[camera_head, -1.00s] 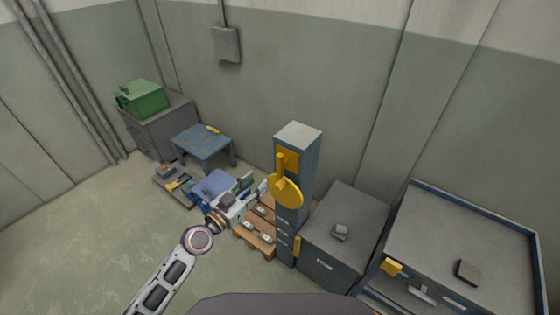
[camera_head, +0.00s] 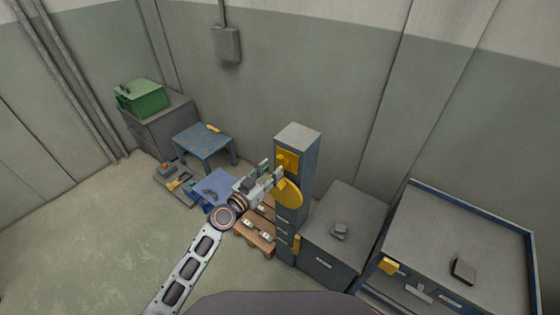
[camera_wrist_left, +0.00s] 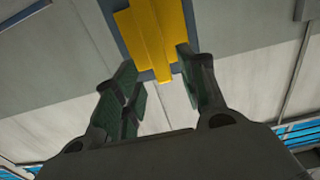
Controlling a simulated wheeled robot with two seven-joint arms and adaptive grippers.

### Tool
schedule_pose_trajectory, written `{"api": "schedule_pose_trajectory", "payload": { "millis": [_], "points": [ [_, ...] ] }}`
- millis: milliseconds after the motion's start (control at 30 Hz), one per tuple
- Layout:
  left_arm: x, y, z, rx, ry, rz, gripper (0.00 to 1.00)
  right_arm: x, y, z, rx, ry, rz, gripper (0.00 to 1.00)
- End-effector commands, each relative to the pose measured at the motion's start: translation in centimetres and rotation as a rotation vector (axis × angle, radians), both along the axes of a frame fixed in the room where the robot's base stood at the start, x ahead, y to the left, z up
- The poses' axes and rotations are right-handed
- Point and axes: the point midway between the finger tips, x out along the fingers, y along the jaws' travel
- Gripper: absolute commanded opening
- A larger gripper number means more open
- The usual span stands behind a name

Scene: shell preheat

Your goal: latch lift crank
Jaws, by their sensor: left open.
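The yellow crank is on the front of a tall narrow blue-grey cabinet (camera_head: 298,140). Its round yellow disc (camera_head: 291,194) shows in the head view, below a yellow plate (camera_head: 289,158). My left gripper (camera_head: 279,174) is at the cabinet front, just above the disc, and hides the upright handle there. In the left wrist view, a yellow bar (camera_wrist_left: 152,40) stands out from a yellow panel. My open left gripper (camera_wrist_left: 162,75) has a green-padded finger on each side of the bar's lower end. I cannot tell whether either finger touches it. My right gripper is not in view.
A low grey cabinet (camera_head: 345,220) and a larger blue-edged bench (camera_head: 470,230) stand to the right. A wooden pallet (camera_head: 258,238), a blue table (camera_head: 204,141) and a green box (camera_head: 143,97) are to the left. The floor at front left is clear.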

Motion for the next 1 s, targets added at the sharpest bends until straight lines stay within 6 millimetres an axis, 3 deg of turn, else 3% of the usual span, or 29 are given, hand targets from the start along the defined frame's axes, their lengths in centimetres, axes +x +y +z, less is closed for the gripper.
{"api": "schedule_pose_trajectory", "payload": {
  "millis": [500,1000],
  "points": [
    [3.9,-2.8,0.1,-0.001,-0.001,0.001,0.41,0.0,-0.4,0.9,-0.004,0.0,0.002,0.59],
    [4.7,-3.4,0.0,0.001,-0.001,0.0,0.41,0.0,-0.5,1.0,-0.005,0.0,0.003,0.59]
  ]
}}
